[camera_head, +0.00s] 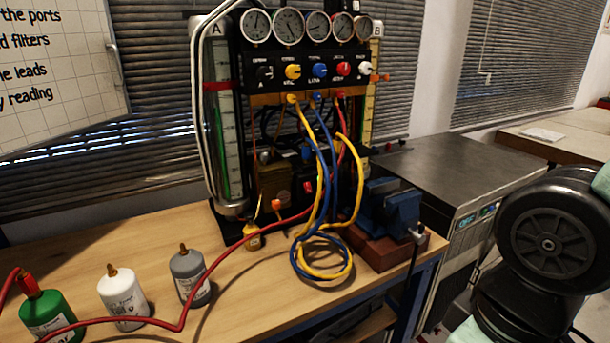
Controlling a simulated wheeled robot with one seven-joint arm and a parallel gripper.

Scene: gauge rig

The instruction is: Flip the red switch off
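A red knob (343,68) sits in a row of coloured knobs on the black gauge panel (262,58), between a blue knob (320,70) and a white knob (365,68). A small red part (307,187) shows lower in the rig, behind the hoses; it may be a switch, but it is too small to tell its position. My gripper is not in view. A black rounded part at the right edge looks like my arm, well apart from the rig.
Yellow and blue hoses (323,262) hang before the rig and coil on the wooden table (240,318). A blue vise (390,208) stands right of them. Green (45,312), white (122,295) and grey bottles (189,275) stand left, near a red hose. A grey cabinet (440,170) is at right.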

